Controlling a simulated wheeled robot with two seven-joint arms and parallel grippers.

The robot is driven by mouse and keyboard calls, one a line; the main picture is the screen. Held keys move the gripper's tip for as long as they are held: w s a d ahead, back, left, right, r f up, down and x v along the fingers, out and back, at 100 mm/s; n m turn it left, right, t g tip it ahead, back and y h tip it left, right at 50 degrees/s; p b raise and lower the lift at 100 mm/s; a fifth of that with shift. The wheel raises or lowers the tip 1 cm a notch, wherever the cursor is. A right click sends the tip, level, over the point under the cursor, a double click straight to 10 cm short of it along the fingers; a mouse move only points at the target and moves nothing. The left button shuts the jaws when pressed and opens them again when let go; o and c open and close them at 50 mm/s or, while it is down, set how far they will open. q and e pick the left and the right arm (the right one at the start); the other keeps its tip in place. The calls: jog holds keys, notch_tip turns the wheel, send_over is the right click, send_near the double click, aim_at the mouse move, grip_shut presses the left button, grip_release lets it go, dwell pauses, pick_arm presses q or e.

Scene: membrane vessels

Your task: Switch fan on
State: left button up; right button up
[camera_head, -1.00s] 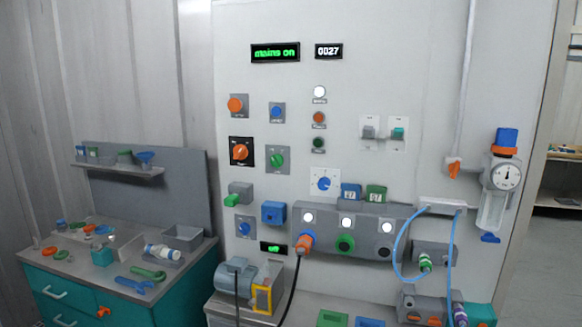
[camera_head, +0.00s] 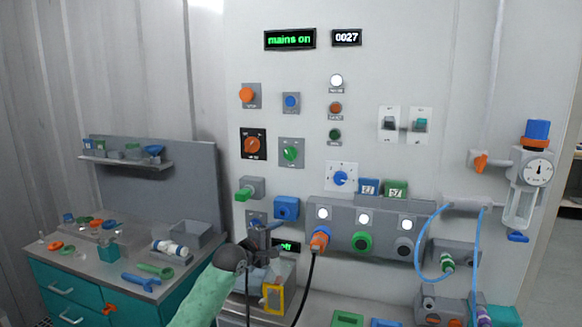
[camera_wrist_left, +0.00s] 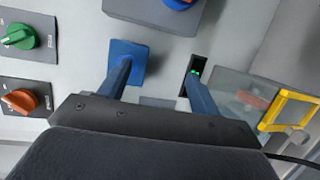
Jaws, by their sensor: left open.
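The wall panel carries several switches, and I cannot read which one is labelled for the fan. A small green-lit display (camera_head: 288,246) reads "off" beside my left gripper (camera_head: 262,238). The gripper is open, with nothing between its fingers, in front of the panel's lower left. In the left wrist view, one finger of the left gripper (camera_wrist_left: 158,72) overlaps a blue square plate (camera_wrist_left: 137,58), and the other is by the display (camera_wrist_left: 197,73). Contact cannot be told. The plate's knob is hidden there. An orange rotary switch (camera_head: 253,144) and a green one (camera_head: 291,152) sit higher. My right gripper is out of view.
A grey switch with a green lever (camera_head: 246,192) and a blue box (camera_head: 286,208) are close to the gripper. A yellow frame (camera_head: 273,298) and an orange plug with a black cable (camera_head: 319,240) are lower. A teal workbench (camera_head: 85,290) with tools stands left.

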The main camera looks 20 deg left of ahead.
aim_at(287, 156)
pick_arm(q)
jog(key=w+a+r+n+t+h, duration=0.1)
jog(key=w+r+n+t, duration=0.1)
jog(key=r, duration=0.9)
jog(key=w+a+r+n+t+h, duration=0.1)
jog(key=w+a+r+n, duration=0.1)
jog(key=r, duration=0.8)
jog(key=p+x, duration=0.2)
jog(key=x, duration=0.5)
jog(key=shift+s+r, duration=0.1)
jog(key=shift+w+d+p, duration=0.2)
jog(key=shift+w+p, duration=0.15)
jog(key=shift+w, duration=0.05)
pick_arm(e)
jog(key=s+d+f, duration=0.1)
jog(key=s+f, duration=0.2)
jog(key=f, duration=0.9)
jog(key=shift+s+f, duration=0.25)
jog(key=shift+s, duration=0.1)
pick_arm(q)
jog(key=shift+c, duration=0.2)
jog(key=c, duration=0.9)
